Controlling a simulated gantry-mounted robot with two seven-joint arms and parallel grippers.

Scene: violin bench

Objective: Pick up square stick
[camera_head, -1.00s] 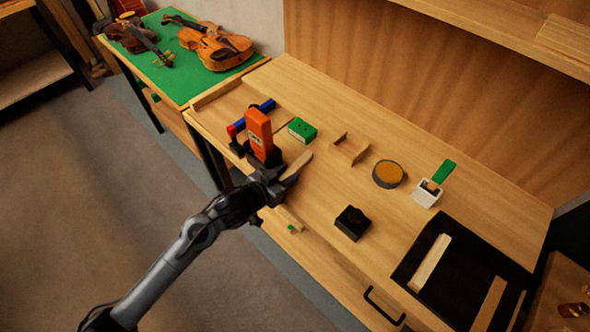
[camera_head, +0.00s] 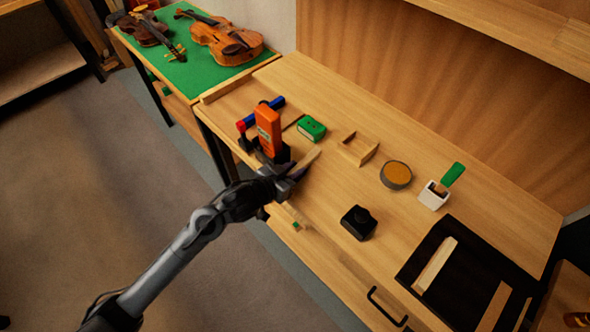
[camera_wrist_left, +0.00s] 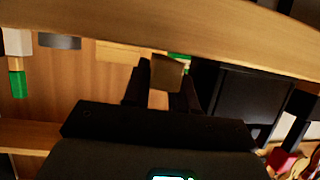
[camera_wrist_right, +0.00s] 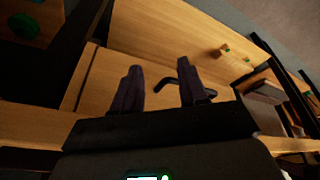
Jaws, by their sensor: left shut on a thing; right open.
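My left gripper (camera_head: 291,180) is shut on a pale wooden stick (camera_head: 307,160) near the bench's front left edge. The stick points up and to the right from the jaws, and its lower part is hidden by the gripper. In the left wrist view, the stick's blunt brown end (camera_wrist_left: 167,72) shows between the fingers. Whether it touches the bench is unclear. My right gripper (camera_wrist_right: 160,88) is open and empty in its wrist view, with the bench front and a dark drawer handle beyond it.
An orange device (camera_head: 268,130) stands close behind the left gripper, beside a green box (camera_head: 312,128). A wooden cradle (camera_head: 359,149), a round tin (camera_head: 396,175), a white holder (camera_head: 433,197) and a black block (camera_head: 358,223) stand rightward. Wooden strips lie on a black mat (camera_head: 440,240).

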